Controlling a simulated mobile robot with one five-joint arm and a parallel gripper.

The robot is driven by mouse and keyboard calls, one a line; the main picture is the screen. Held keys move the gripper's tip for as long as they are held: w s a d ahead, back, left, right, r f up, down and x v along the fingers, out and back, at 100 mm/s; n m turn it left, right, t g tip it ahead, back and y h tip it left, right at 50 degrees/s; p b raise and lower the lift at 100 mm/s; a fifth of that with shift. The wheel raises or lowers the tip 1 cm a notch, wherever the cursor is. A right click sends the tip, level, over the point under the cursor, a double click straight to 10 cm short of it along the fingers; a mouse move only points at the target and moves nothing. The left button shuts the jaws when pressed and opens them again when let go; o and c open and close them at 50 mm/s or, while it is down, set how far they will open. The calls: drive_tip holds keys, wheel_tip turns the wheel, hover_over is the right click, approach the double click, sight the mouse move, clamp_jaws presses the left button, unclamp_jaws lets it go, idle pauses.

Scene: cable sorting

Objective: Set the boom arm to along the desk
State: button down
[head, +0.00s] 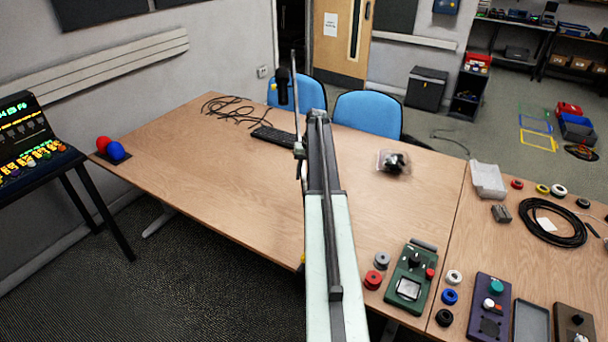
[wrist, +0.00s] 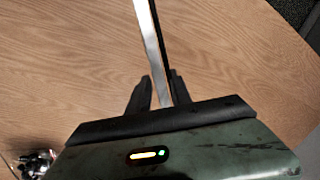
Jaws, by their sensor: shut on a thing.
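The boom arm (head: 295,105) is a thin metal bar over the desk (head: 220,170), just left of my own arm in the head view. A dark microphone (head: 283,86) hangs near its upper part. In the wrist view the boom arm (wrist: 150,35) is a bright bar running from the top edge down between the two dark fingers. My gripper (wrist: 160,84) is shut on it. In the head view my gripper (head: 318,116) is at the far end of my arm, and its fingers are hard to make out. My arm hides part of the desk and possibly the boom's lower part.
A keyboard (head: 275,137) and black cables (head: 230,108) lie at the desk's back. A clear box (head: 394,162) with dark contents stands to the right. Control boxes, including a green one (head: 410,280), and several knobs fill the front right. The desk's left middle is clear.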

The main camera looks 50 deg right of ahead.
idle(0.3)
drive_tip(key=w+a+n, duration=0.3)
drive_tip(key=a+n, duration=0.1)
drive_tip(key=a, duration=0.6)
drive_tip(key=w+a+n+g, duration=0.1)
drive_tip(key=w+a+n, duration=0.3)
drive_tip(key=a, duration=0.7)
drive_tip(key=shift+n+g+y, duration=0.3)
drive_tip(key=shift+n, duration=0.2)
drive_tip(key=shift+a, duration=0.15)
drive_tip(key=c, duration=1.2)
unclamp_jaws()
drive_tip(key=shift+o, duration=0.2)
